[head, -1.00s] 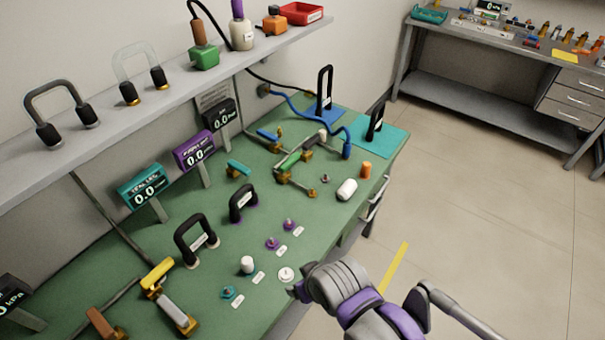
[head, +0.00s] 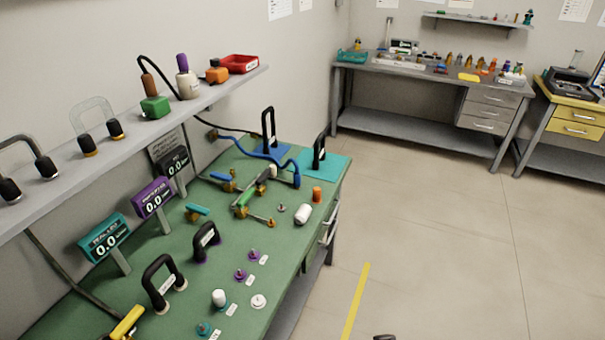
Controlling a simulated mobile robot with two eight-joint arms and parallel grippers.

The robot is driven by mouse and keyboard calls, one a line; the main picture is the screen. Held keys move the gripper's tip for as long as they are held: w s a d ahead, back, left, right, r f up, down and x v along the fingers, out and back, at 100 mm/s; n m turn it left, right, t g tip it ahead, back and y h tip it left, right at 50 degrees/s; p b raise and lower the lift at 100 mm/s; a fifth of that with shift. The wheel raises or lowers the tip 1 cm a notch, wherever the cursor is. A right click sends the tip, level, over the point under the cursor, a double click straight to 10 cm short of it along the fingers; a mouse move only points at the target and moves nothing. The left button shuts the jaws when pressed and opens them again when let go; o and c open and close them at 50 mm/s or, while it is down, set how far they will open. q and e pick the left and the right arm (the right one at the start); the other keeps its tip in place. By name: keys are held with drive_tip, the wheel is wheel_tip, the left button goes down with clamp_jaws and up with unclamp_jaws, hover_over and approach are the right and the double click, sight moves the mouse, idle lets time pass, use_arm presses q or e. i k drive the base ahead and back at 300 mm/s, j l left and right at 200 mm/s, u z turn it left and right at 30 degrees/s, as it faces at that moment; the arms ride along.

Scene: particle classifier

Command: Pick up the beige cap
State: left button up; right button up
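I cannot single out a clearly beige cap in the head view. A pale, off-white cylinder (head: 303,214) lies near the right edge of the green bench (head: 215,265). A white cap (head: 218,297) stands upright on a teal base near the bench's front. A flat white round piece (head: 258,301) lies beside it. Neither gripper can be made out. Only a small dark piece, perhaps of my arm, shows at the bottom edge.
An orange cap (head: 317,194) stands near the off-white cylinder. Purple fittings (head: 254,254) and black handles (head: 163,283) stand on the green bench. A shelf (head: 150,130) runs above it. A grey bench (head: 430,120) and yellow bench (head: 580,112) stand beyond open floor.

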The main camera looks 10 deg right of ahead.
sight(274, 168)
drive_tip(key=i+l+u, duration=0.1)
drive_tip(key=u, duration=1.1)
drive_tip(key=i+l+u, duration=0.1)
drive_tip(key=l+u, duration=0.95)
drive_tip(key=l, duration=0.4)
drive_tip(key=k+l+u, duration=0.2)
drive_tip(key=l, duration=0.35)
drive_tip(key=k+l, duration=0.1)
drive_tip(key=l, duration=0.9)
drive_tip(key=k+l, duration=0.15)
drive_tip(key=l, duration=0.35)
drive_tip(key=k+l+u, duration=0.1)
drive_tip(key=l, duration=0.4)
